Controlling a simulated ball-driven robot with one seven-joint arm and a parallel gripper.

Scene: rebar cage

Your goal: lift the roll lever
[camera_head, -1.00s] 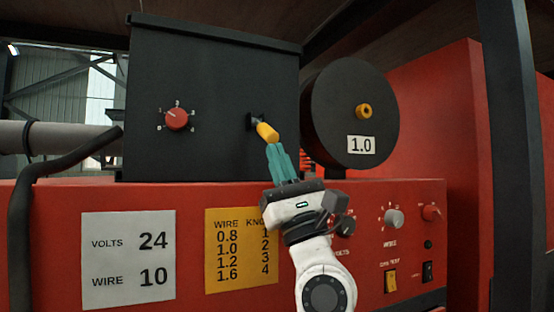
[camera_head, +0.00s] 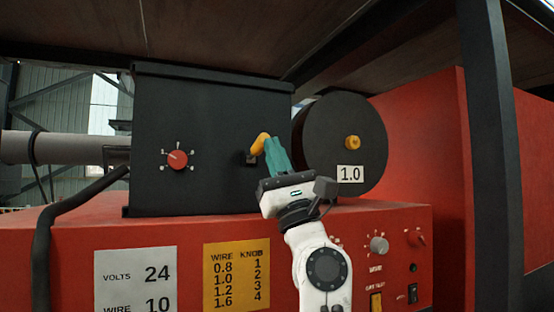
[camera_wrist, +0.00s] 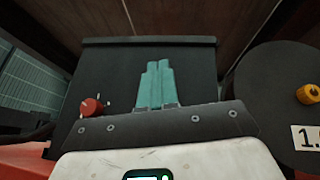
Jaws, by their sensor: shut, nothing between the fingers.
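The roll lever has a yellow-orange handle (camera_head: 260,143) on a dark mount (camera_head: 251,158) on the front of the black feeder box (camera_head: 210,110). In the head view the handle points up and to the right. My gripper (camera_head: 271,143) has teal fingers held together with nothing between them. The fingertips are right beside the handle's right end in the head view; I cannot tell whether they touch. In the wrist view my gripper (camera_wrist: 159,65) points up along the box face, and the lever is hidden behind the fingers.
A red numbered knob (camera_head: 177,159) sits left of the lever. A black wire spool (camera_head: 345,130) marked 1.0 stands close to the right. The red welder body (camera_head: 75,240) is below, with white and yellow label plates. A dark post (camera_head: 490,150) stands at the right.

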